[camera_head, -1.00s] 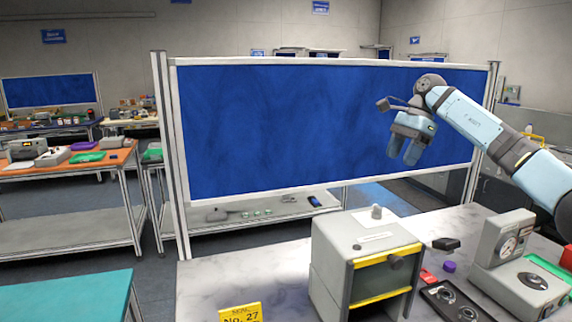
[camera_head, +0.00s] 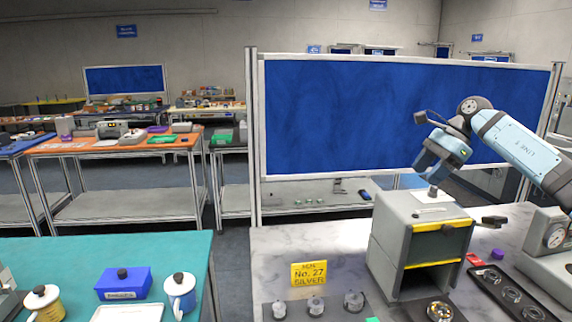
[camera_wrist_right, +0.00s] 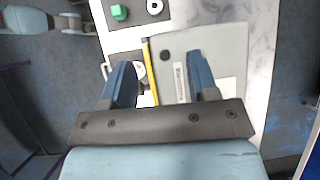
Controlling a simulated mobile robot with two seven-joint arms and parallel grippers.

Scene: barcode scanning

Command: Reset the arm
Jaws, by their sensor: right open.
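My right arm comes in from the right in the head view. Its gripper (camera_head: 428,172) is above the grey box with yellow-edged shelves (camera_head: 392,240) on the marble table. In the right wrist view the two blue-grey fingers (camera_wrist_right: 160,75) are apart with nothing held between them. The pale top of the grey box (camera_wrist_right: 222,50) and a yellow strip lie below the fingers. A small knob on the box top shows close to the fingertips in the head view; I cannot tell whether they touch. My left gripper does not show.
A yellow sign reading No. 27 (camera_head: 309,273) stands on the marble table (camera_head: 275,242). Several small weights lie at its front. A gauge device (camera_head: 553,240) is at the right. A blue panel (camera_head: 400,110) stands behind. A teal table (camera_head: 180,255) is at the left.

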